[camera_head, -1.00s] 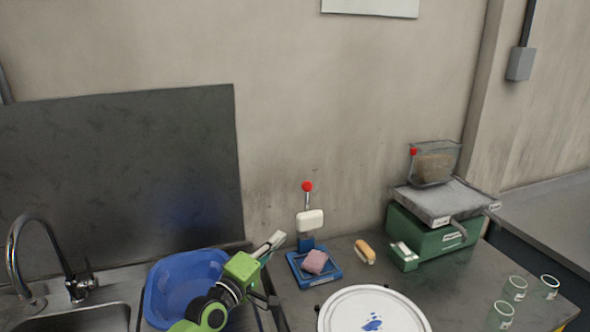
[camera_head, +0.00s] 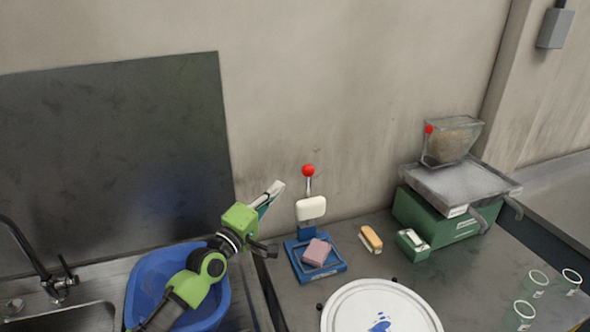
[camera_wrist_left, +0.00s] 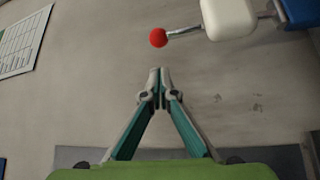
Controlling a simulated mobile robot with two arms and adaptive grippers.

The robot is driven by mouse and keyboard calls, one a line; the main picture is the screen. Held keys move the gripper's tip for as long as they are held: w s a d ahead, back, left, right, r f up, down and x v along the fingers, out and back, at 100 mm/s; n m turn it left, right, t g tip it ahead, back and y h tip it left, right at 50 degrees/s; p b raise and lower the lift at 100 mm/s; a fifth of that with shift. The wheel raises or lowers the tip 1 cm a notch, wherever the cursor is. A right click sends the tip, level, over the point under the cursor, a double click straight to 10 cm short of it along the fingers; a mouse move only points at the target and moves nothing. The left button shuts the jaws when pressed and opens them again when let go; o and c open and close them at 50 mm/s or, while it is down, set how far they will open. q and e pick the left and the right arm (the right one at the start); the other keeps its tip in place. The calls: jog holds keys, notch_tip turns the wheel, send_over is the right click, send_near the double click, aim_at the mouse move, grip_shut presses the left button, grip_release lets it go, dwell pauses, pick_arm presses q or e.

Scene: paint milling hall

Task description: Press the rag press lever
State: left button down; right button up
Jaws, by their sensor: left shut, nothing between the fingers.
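The rag press has a blue base tray (camera_head: 340,268), a white pressing block (camera_head: 311,208) and a lever with a red ball knob (camera_head: 308,171) standing upright. A pink folded rag (camera_head: 316,252) lies on the tray under the block. My left gripper (camera_head: 278,187) is shut and empty, to the left of the knob at about its height. In the left wrist view the shut fingertips (camera_wrist_left: 160,72) point toward the red knob (camera_wrist_left: 158,38), with a gap between them. The white block (camera_wrist_left: 229,18) shows at the upper right there. My right gripper is not in view.
A blue basin (camera_head: 150,275) stands by the sink at left, under my left arm. A brush (camera_head: 371,239) and a green mill with a hopper (camera_head: 450,140) stand to the right. A white lid (camera_head: 350,310) and several glass jars (camera_head: 538,283) are in front.

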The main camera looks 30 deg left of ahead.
pick_arm(q)
jog(key=shift+w+d+r+b, duration=0.1)
jog(key=shift+w+r+b, duration=0.2)
jog(key=shift+w, duration=1.3)
jog(key=shift+w+d+r+b, duration=0.15)
jog(key=shift+w+b, duration=0.25)
jog(key=shift+w, duration=1.25)
jog(key=shift+w+r+b, duration=0.2)
jog(key=shift+w+b, duration=0.15)
jog(key=shift+w, duration=1.25)
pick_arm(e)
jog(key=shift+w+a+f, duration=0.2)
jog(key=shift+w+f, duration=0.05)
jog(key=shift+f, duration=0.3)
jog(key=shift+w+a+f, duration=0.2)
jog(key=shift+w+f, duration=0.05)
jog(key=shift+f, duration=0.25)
pick_arm(q)
jog(key=shift+s, duration=0.1)
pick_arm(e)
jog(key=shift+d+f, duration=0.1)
